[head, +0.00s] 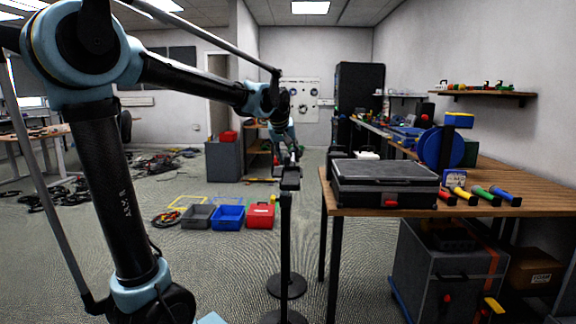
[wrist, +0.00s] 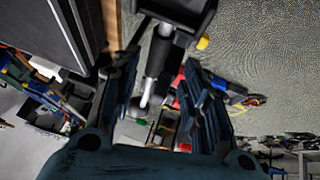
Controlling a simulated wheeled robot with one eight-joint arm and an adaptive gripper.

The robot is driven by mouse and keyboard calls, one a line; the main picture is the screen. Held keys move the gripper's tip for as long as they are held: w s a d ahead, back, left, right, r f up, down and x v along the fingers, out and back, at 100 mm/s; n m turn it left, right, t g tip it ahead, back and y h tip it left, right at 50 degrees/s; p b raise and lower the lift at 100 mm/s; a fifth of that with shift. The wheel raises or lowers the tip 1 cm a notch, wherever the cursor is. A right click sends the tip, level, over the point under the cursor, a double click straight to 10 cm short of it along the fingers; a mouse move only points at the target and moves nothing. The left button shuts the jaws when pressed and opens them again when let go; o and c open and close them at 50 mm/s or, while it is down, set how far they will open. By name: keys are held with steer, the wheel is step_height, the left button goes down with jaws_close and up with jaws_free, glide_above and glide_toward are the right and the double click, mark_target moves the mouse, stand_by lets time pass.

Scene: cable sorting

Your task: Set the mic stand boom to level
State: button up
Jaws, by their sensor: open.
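The mic stand (head: 285,235) is a thin black upright pole in the middle of the head view, left of the workbench. A dark block (head: 289,180) sits at its top. My gripper (head: 290,158) is just above that block. In the wrist view a grey and black rod, seemingly the boom (wrist: 155,65), runs from a dark block (wrist: 185,8) at the top down between the fingers. My gripper (wrist: 160,57) is open, with a finger on each side of the rod in the picture. I cannot tell whether they touch it. The boom's angle is unclear in the head view.
The workbench (head: 540,190) at right holds a black case (head: 385,185) and several coloured-handled items. Grey (head: 198,217), blue (head: 228,217) and red (head: 261,215) bins stand on the floor behind the stand. Cables lie at left. Round black bases (head: 287,286) are low in front.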

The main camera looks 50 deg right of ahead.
steer(key=shift+v, duration=2.15)
steer(key=shift+w, duration=0.1)
